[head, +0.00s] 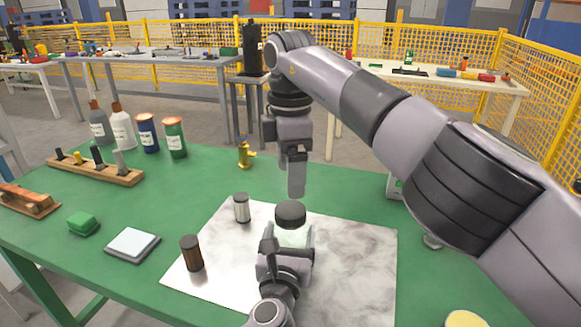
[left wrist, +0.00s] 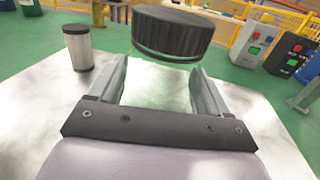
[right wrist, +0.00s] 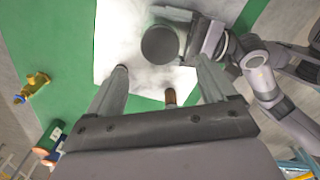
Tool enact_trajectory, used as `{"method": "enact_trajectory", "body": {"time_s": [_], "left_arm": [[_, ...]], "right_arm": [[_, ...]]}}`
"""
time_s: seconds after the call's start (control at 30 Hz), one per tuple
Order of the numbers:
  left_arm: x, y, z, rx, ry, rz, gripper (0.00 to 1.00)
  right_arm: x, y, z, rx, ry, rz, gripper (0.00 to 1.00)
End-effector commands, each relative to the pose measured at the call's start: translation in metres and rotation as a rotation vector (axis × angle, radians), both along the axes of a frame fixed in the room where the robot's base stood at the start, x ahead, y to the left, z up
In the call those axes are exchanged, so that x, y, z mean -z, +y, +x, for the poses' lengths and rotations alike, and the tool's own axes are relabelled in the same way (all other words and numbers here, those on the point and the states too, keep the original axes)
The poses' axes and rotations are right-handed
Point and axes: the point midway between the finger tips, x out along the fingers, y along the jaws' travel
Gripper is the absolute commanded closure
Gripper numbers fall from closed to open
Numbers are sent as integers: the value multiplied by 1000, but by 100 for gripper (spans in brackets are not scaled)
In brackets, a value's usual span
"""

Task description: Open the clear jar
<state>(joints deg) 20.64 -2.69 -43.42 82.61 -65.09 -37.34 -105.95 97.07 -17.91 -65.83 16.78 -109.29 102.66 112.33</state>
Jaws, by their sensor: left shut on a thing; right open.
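The clear jar (head: 294,237) stands on the pale marbled sheet with its dark round lid (head: 290,213) on top. In the left wrist view the clear body (left wrist: 158,88) is between my left fingers, below the black ribbed lid (left wrist: 172,34). My left gripper (head: 288,247) is shut on the jar body, and its wrist hides the lower part in the head view. My right gripper (head: 296,192) is open and empty, pointing down above the lid and apart from it. In the right wrist view the lid (right wrist: 160,44) shows beyond the open fingers.
On the marbled sheet (head: 360,250) stand a silver cylinder (head: 241,208) and a brown cylinder (head: 192,253), left of the jar. The sheet right of the jar is clear.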

Motion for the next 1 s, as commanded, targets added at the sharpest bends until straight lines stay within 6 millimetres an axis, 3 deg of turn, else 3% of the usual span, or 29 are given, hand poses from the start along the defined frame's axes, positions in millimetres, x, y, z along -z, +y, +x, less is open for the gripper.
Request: {"method": "enact_trajectory", "body": {"time_s": [0.2, 0.4, 0.67, 1.0], "left_arm": [[1, 0, 0, -1, 2, 1, 100], [1, 0, 0, -1, 2, 1, 100], [1, 0, 0, -1, 2, 1, 100], [1, 0, 0, -1, 2, 1, 100]], "right_arm": [[0, 0, 0, 307, 1, 0, 16], [0, 0, 0, 475, 1, 0, 16], [11, 0, 0, 518, 2, 1, 16], [59, 0, 0, 518, 3, 0, 16]]}}
